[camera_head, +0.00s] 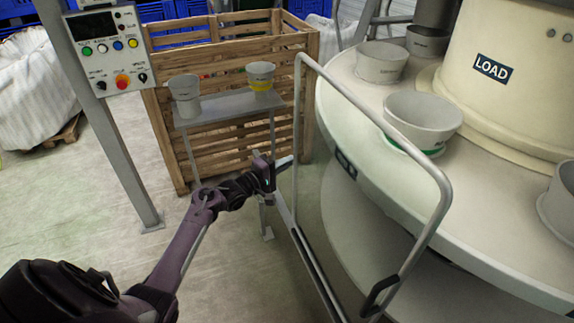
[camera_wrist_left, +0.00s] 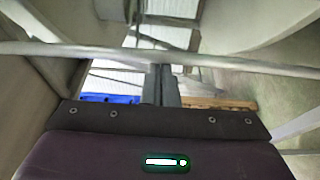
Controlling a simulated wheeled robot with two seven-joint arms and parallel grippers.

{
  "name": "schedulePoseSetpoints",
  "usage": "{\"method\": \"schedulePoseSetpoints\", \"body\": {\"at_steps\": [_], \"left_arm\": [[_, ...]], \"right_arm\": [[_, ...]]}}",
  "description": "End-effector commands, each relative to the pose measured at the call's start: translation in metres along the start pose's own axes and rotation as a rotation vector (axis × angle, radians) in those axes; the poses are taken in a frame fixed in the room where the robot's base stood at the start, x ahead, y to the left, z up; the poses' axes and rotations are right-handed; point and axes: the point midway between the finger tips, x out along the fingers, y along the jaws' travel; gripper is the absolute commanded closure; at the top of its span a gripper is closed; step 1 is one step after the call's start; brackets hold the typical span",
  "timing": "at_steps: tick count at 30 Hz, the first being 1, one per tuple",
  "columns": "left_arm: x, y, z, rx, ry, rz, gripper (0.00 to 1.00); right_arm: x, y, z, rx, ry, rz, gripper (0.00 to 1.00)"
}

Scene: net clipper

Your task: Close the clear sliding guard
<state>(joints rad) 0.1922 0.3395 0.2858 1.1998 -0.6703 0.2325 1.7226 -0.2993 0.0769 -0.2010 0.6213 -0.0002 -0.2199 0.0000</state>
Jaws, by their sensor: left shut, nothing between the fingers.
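The clear sliding guard (camera_head: 296,115) shows in the head view as a bent grey tube frame standing beside the round machine. Its pane is too clear to make out. A black grip piece (camera_head: 380,292) sits low on its near side. My left gripper (camera_head: 284,162) is at the frame's far-left upright, shut and empty. In the left wrist view its fingers (camera_wrist_left: 163,84) are together, and a pale bar (camera_wrist_left: 240,64) crosses just beyond or over their tips. I cannot tell whether they touch it. My right gripper is not in view.
The round machine (camera_head: 350,150) with a LOAD label and several cups fills the right. A small stand (camera_head: 228,106) with two cups is behind my gripper, before a wooden crate (camera_head: 230,35). A control panel (camera_head: 107,50) on a post stands left. Floor at left is open.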

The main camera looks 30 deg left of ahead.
Motion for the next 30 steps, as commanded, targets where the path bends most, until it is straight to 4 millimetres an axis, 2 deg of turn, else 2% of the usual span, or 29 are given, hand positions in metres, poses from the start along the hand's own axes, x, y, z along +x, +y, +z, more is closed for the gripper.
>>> {"method": "schedulePoseSetpoints", "body": {"at_steps": [1, 11, 24, 30], "left_arm": [[0.000, -0.004, 0.005, -0.006, -0.011, -0.007, 1.00], [-0.004, -0.007, 0.007, -0.008, -0.014, -0.010, 1.00], [-0.070, -0.006, 0.000, -0.005, -0.004, -0.006, 1.00], [-0.079, -0.003, -0.001, -0.005, -0.002, -0.003, 1.00]], "right_arm": [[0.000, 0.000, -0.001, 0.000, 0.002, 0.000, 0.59], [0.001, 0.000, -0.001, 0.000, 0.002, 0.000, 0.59], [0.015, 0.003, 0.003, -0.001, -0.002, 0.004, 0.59], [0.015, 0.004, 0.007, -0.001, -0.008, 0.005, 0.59]]}}
